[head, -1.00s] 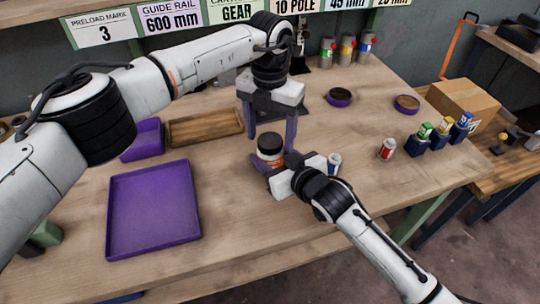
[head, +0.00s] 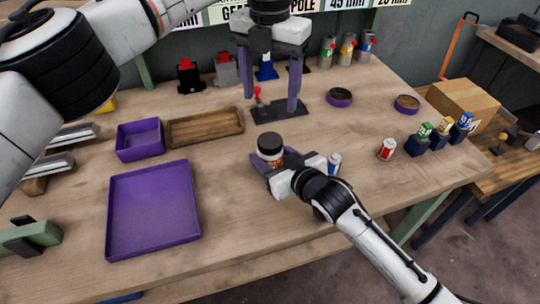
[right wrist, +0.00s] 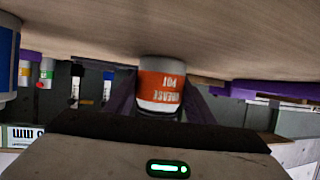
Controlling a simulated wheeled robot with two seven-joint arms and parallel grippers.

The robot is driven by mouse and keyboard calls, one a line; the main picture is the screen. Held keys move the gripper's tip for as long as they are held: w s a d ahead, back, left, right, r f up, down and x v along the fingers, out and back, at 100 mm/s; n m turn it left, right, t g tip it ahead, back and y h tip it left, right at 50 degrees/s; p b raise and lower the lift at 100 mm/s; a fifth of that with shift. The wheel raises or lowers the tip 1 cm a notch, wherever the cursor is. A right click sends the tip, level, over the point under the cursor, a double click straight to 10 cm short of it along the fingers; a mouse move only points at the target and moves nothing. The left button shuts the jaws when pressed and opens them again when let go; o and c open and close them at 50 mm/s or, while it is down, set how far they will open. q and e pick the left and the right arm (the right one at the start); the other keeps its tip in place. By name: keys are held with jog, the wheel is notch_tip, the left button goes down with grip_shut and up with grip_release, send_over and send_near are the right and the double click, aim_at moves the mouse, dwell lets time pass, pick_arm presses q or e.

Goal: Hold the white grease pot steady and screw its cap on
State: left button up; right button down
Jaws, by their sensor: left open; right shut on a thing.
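The white grease pot (head: 270,162) stands on the bench in front of me, with its black cap (head: 270,142) sitting on top. I cannot tell how tightly the cap is threaded. My right gripper (head: 266,163) is shut around the lower part of the pot. In the right wrist view the pot's orange label (right wrist: 161,88) shows between the purple fingers, upside down in that picture. My left gripper (head: 271,100) is open and empty, its purple fingers pointing down, above and behind the pot and clear of the cap.
A dark plate with a red-topped lever (head: 278,113) lies behind the pot. A small can (head: 334,165) stands close to my right gripper, and a red can (head: 387,150) further right. A large purple tray (head: 112,215), a purple bin (head: 139,150) and a wooden tray (head: 205,139) lie left.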

jog(key=c, duration=0.7)
grip_release()
jog(key=shift+c, duration=0.2)
jog(key=v, duration=1)
jog(key=shift+s, duration=0.2)
